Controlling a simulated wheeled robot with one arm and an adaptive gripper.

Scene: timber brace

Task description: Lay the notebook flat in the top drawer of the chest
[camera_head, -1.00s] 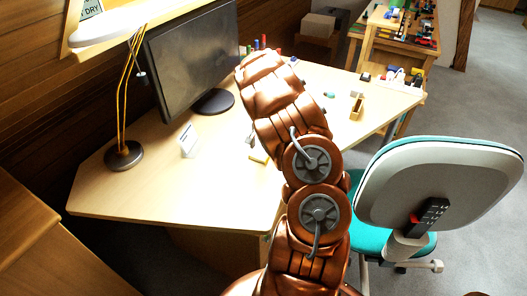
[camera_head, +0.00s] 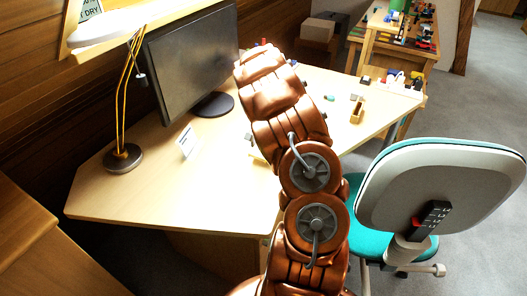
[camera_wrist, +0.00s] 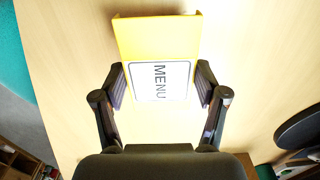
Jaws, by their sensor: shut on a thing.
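My gripper (camera_wrist: 160,78) is shut on a flat piece with a white face marked MENU (camera_wrist: 160,82) and a wide yellow part (camera_wrist: 157,38) above it in the wrist view. One finger is on each side, over the pale desk. I cannot tell for sure that this piece is the notebook. In the head view my arm hides most of the gripper and the piece. No open drawer shows, and I cannot make out the chest for sure.
The desk (camera_head: 130,190) holds a lamp (camera_head: 122,158), a monitor (camera_head: 190,60), a small white card (camera_head: 187,142) and a small wooden holder (camera_head: 357,112). A teal and grey chair (camera_head: 440,190) stands at the right. A wooden surface (camera_head: 25,225) is at the lower left.

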